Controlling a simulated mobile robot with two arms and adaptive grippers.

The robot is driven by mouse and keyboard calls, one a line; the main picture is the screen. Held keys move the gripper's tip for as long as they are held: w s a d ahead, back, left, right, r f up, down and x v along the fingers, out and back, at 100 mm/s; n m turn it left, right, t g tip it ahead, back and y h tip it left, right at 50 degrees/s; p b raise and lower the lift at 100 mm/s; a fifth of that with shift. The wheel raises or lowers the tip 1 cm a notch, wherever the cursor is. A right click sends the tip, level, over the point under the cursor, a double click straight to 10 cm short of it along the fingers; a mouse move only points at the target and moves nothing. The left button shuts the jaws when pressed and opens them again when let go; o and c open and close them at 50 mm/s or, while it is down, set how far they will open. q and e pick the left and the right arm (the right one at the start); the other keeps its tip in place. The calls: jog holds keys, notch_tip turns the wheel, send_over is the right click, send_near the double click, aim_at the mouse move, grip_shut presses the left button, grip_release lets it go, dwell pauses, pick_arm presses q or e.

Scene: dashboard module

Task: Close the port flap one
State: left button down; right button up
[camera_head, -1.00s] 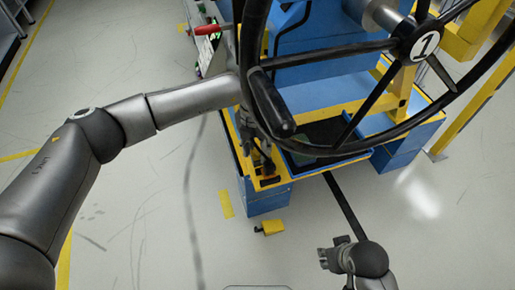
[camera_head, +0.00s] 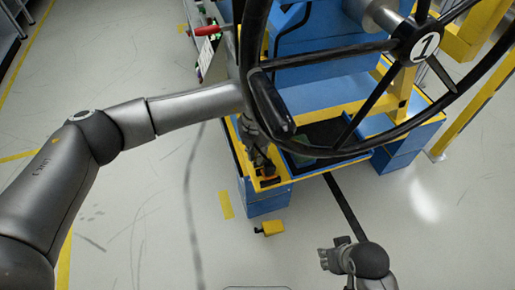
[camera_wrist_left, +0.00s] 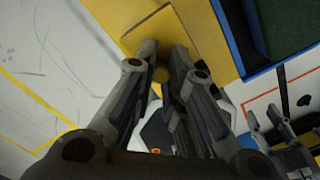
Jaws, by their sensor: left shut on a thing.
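The yellow port flap one (camera_wrist_left: 155,32) appears as a raised plate at the top of the left wrist view, beside the yellow panel. My left gripper (camera_wrist_left: 172,62) has its fingers close together at the flap's near edge, shut on it. A small round brownish part shows between the fingers.
A black steering wheel (camera_head: 345,148) marked 1 overhangs the module's front, close to my left arm. A dark tray (camera_head: 325,133) lies behind the yellow edge. A yellow pedal (camera_head: 271,228) sits on the floor. The floor (camera_head: 130,210) at left is clear.

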pick_arm(q)
jog(key=shift+f, duration=0.1)
jog(key=c, duration=1.4)
grip_release()
jog(key=shift+c, duration=0.2)
notch_tip(320, 180, up, 8)
jog(key=shift+s+f, duration=0.25)
jog(key=shift+s, duration=0.1)
jog(key=shift+a, duration=0.1)
